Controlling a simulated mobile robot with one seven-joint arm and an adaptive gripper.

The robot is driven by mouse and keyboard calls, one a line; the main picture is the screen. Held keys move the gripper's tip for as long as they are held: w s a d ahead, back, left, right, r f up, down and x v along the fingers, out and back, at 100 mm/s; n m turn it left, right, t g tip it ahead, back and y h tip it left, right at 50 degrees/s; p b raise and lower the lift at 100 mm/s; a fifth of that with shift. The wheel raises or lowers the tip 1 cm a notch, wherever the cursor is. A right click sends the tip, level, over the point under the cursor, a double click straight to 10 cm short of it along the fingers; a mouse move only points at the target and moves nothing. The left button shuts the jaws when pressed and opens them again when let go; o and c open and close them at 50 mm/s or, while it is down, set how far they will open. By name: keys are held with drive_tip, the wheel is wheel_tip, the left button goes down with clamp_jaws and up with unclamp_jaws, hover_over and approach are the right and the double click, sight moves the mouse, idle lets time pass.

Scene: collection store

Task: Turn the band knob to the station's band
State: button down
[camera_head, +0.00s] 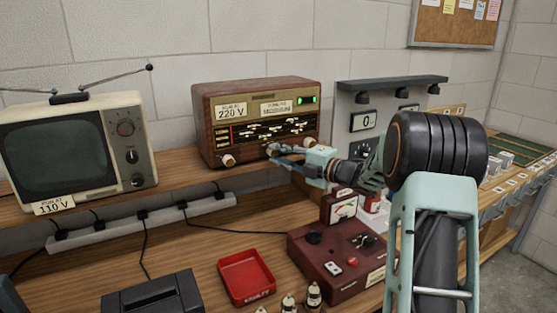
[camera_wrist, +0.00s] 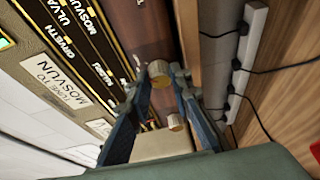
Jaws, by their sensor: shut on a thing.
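The wooden radio (camera_head: 257,118) stands on the upper shelf, with a lit dial carrying station names and a card. In the wrist view the card (camera_wrist: 55,83) says to tune to MOSVUN. A pale left knob (camera_head: 227,160) shows clear in the head view. My gripper (camera_head: 272,151) is at the lower front of the radio. Another knob (camera_wrist: 174,122) lies farther down between the fingers. I cannot read any marking on the knobs. The arm hides the radio's lower right front.
A television (camera_head: 75,148) marked 110 V stands to the left. A power strip (camera_head: 140,222) with cables runs below the shelf. On the bench are a red tray (camera_head: 246,277) and a dark red meter box (camera_head: 338,258). A wall panel (camera_head: 375,115) stands right of the radio.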

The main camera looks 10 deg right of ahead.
drive_tip(key=shift+f+m+t+b, duration=0.25)
drive_tip(key=shift+m+b, duration=0.45)
drive_tip(key=shift+m, duration=0.4)
drive_tip(key=shift+r+y, duration=0.15)
drive_tip(key=shift+y, duration=0.15)
drive_tip(key=c, duration=1.7)
unclamp_jaws()
drive_tip(key=shift+c, duration=0.2)
drive_tip(key=v, duration=1.2)
